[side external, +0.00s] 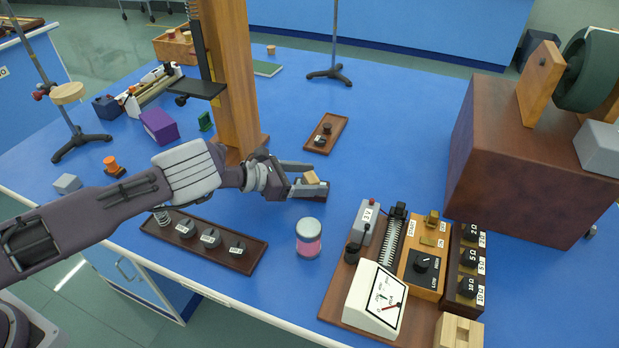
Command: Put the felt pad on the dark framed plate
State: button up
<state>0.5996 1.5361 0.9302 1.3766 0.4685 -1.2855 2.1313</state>
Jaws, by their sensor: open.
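My gripper (301,178) is open, low over the middle of the blue bench. A small tan block (311,177), which looks like the felt pad, shows at its fingertips. A dark-edged piece with a grey top (319,190) lies just below the tan block; it looks like the dark framed plate, partly hidden by the lower finger. The tan block appears to be over or on this plate, tilted in view. I cannot tell whether it touches the plate or a finger.
A pink-banded jar (309,238) stands just in front of my gripper. A weight tray (238,259) lies front left and a small dark tray (337,125) behind. A wooden column (234,80) rises behind my wrist. A meter board (344,315) is front right.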

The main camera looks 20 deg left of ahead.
jog(key=shift+r, duration=0.25)
jog(key=v, duration=1.2)
